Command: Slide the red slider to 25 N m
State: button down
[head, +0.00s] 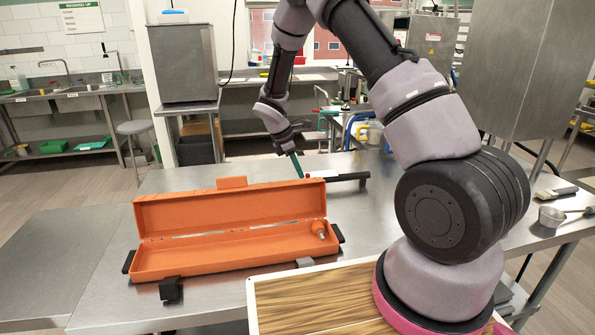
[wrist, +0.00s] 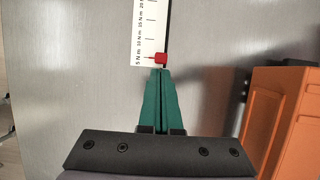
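The red slider (wrist: 160,58) is a small block in the wrist view, at the right edge of a white scale strip (wrist: 145,30). It sits level with about the 5 N m mark; the 10, 15 and 20 N m marks lie farther up the picture. My gripper (wrist: 160,72) has green fingers pressed together, with nothing seen between them. Its tips are just below the slider; I cannot tell whether they touch it. In the head view my gripper (head: 300,175) points down at the left end of a dark bar (head: 348,177) on the metal table.
An open orange case (head: 232,262) lies in front of the bar, and its edge shows at right in the wrist view (wrist: 290,115). A wood-patterned board (head: 320,300) is at the front. Bare metal table (head: 195,178) lies left of the bar.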

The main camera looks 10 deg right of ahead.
jog(key=d, duration=1)
jog(key=shift+d, duration=0.2)
jog(key=shift+a, duration=0.1)
